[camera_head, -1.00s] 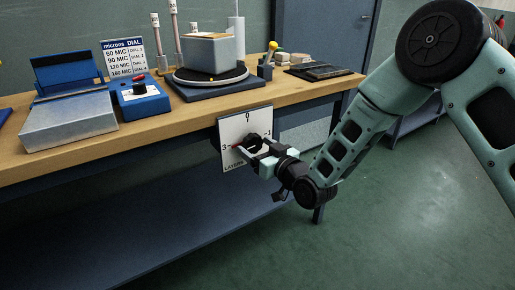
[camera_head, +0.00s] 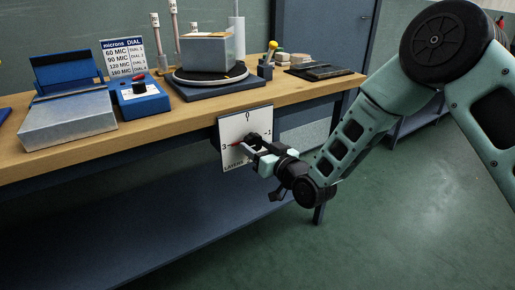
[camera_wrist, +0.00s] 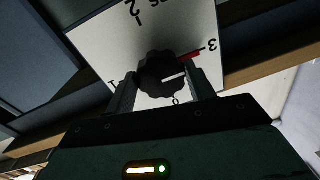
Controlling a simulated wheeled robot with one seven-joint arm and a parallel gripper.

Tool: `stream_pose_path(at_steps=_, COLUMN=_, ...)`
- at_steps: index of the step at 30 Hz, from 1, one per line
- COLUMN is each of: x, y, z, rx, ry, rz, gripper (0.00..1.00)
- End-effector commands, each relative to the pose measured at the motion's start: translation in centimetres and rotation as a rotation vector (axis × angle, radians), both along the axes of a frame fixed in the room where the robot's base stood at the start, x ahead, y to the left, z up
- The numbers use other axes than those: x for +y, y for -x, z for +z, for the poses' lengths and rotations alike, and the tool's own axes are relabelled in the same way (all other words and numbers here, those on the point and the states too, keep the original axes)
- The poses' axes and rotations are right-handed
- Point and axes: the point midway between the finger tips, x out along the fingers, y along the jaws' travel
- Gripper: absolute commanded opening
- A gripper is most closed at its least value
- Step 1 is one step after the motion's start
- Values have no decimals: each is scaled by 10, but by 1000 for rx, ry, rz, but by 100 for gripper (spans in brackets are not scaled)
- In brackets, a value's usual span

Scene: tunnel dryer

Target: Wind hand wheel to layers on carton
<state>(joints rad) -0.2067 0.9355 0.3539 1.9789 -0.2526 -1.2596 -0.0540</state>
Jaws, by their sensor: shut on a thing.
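The black hand wheel (camera_head: 253,138) sits on a white dial plate (camera_head: 230,127) marked "LAYERS" on the front of the bench. Its red pointer (camera_wrist: 190,56) points at the 3, on the left of the plate in the head view. My gripper (camera_head: 257,146) is shut on the wheel. In the wrist view its two fingers lie on either side of the lobed wheel (camera_wrist: 160,73). A grey carton (camera_head: 209,53) with a brown top stands on the dark turntable (camera_head: 207,89). No layer number is readable on it.
A sign listing microns and dial numbers (camera_head: 123,57) stands behind a blue control box (camera_head: 141,101) with a red-topped knob. A metal sealer with a blue lid (camera_head: 68,118) is at left. Green floor (camera_head: 400,230) is clear at right.

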Motion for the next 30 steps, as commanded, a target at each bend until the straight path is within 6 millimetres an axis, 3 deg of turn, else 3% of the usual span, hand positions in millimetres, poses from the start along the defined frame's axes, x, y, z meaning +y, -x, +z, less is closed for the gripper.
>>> stream_pose_path(at_steps=1, x=0, y=0, z=0, rx=0, ry=0, rz=1, gripper=31)
stream_pose_path(at_steps=2, x=0, y=0, z=0, rx=0, ry=0, rz=1, gripper=62)
stream_pose_path(at_steps=3, x=0, y=0, z=0, rx=0, ry=0, rz=1, gripper=73)
stream_pose_path(at_steps=4, x=0, y=0, z=0, rx=0, ry=0, rz=1, gripper=75)
stream_pose_path(at_steps=17, x=-8, y=10, z=0, rx=2, ry=2, rz=0, gripper=75)
stream_pose_path(at_steps=30, x=-69, y=87, z=-2, rx=4, ry=2, rz=1, gripper=75)
